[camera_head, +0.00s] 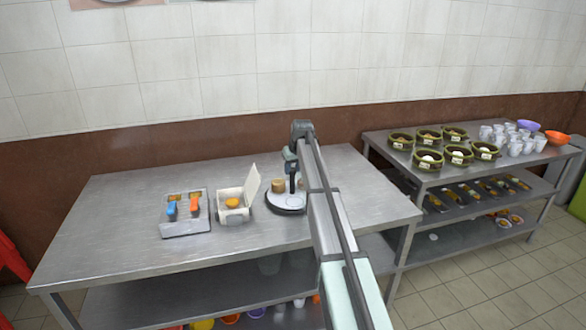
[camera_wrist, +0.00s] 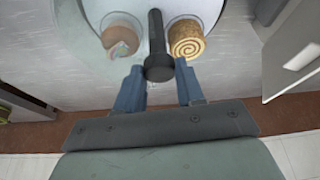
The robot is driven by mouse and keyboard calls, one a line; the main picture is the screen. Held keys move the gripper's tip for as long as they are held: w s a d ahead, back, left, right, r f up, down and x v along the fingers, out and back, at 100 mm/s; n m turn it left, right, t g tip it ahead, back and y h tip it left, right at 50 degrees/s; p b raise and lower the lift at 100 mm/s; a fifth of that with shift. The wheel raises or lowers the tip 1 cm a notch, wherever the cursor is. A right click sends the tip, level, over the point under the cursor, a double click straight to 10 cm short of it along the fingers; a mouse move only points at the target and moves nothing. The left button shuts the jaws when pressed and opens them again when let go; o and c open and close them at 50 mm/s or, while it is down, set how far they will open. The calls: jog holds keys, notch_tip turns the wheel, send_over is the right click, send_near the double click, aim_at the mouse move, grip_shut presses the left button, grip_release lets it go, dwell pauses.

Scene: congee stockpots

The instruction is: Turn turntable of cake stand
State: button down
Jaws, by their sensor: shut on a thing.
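The cake stand's white round turntable (camera_head: 284,202) stands on the steel table, with a dark rim underneath. It fills the top middle of the wrist view (camera_wrist: 130,8). A dark upright post (camera_wrist: 157,40) rises from it. A spiral roll cake (camera_wrist: 187,40) sits right of the post, and a round brown-and-pink pastry (camera_wrist: 121,40) sits left of it. My gripper (camera_wrist: 159,75) is shut on the post, with one blue-grey finger on each side. In the head view my gripper (camera_head: 292,165) is above the turntable, and my arm hides its right side.
An open white box (camera_head: 233,214) with an orange item stands close to the left of the stand. A metal tray with orange- and blue-handled tools (camera_head: 185,228) lies farther left. A second table (camera_head: 400,180) at right holds bowls and cups. The table's left end is clear.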

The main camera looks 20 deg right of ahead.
jog(key=shift+a+m+h, duration=0.1)
jog(key=shift+m+h, duration=0.4)
jog(key=shift+m, duration=0.85)
jog(key=shift+a+m+h, duration=0.1)
jog(key=shift+m+h, duration=0.4)
jog(key=shift+m, duration=0.85)
jog(key=shift+w+m+g+h, duration=0.1)
jog(key=shift+m+g+h, duration=0.35)
jog(key=shift+m, duration=1)
jog(key=shift+w+m+g+h, duration=0.1)
jog(key=shift+m+g+h, duration=0.3)
jog(key=shift+m, duration=1.05)
jog(key=shift+w+a+m+g+h, duration=0.1)
jog(key=shift+m+g+h, duration=0.3)
jog(key=shift+m, duration=1)
jog(key=shift+a+m+g+h, duration=0.1)
jog(key=shift+m+g+h, duration=0.25)
jog(key=shift+m, duration=1.05)
jog(key=shift+w+m+g, duration=0.1)
jog(key=shift+m+g, duration=0.9)
jog(key=shift+m, duration=1.3)
jog(key=shift+m+g, duration=0.3)
jog(key=shift+m, duration=0.3)
jog(key=c, duration=0.7)
grip_release()
jog(key=shift+r, duration=0.1)
